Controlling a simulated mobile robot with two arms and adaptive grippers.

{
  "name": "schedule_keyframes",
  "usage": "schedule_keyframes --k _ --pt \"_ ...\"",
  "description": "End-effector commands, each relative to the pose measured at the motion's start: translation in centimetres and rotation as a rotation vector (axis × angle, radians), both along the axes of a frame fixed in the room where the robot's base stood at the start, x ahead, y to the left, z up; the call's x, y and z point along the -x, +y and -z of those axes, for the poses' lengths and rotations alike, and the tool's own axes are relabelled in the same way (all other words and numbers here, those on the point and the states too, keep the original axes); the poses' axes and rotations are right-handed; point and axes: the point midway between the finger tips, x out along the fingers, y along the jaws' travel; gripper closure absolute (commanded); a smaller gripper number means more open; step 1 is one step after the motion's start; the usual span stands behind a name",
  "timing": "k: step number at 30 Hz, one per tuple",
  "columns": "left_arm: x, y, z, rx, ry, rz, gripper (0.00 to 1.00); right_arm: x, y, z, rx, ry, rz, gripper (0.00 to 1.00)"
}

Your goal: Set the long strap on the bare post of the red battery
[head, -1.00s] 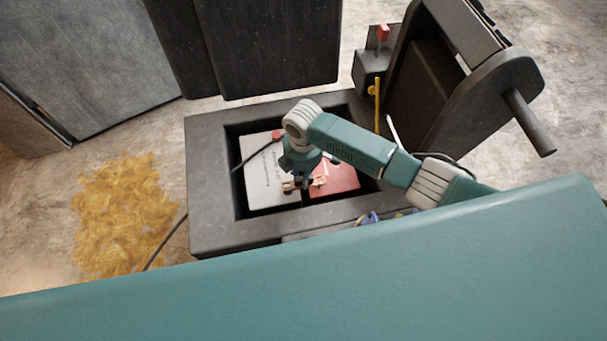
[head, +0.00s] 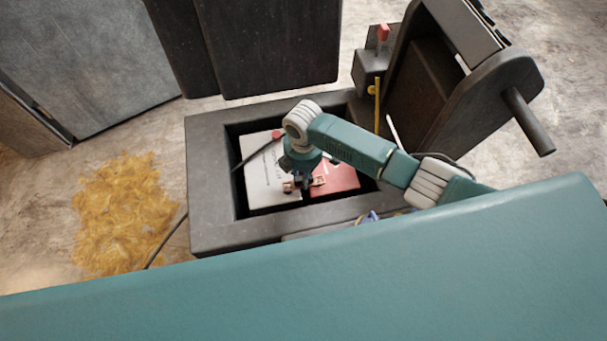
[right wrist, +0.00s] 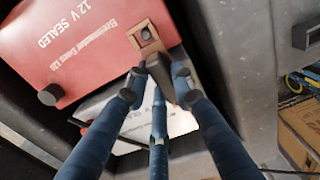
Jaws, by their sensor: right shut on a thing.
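The red battery (head: 338,178) lies beside the white battery (head: 268,178) in the dark tray. In the right wrist view the red battery (right wrist: 85,45) has a dark post (right wrist: 51,95) with nothing around it. Another dark post (right wrist: 147,34) shows within the copper-coloured end of the long strap (right wrist: 160,47). I cannot tell whether that end is seated or just above the battery. My right gripper (right wrist: 158,85) is shut on the strap's dark middle part. The gripper (head: 304,184) also shows low over the batteries in the head view. Its fingers hide the strap's far end. My left gripper is not in view.
The tray's thick grey rim (head: 213,190) surrounds the batteries closely. A black cable with a red clamp (head: 277,135) reaches the white battery. A dark upright housing (head: 440,95) stands right of the tray. Yellow material (head: 125,210) lies on the floor at left.

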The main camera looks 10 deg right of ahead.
Motion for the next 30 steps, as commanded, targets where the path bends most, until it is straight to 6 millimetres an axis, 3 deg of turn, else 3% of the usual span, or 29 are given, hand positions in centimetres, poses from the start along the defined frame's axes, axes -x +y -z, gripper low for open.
schedule_keyframes --k 30 --pt "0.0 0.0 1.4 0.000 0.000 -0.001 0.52 0.0 0.0 2.3 0.000 0.000 0.000 1.00"
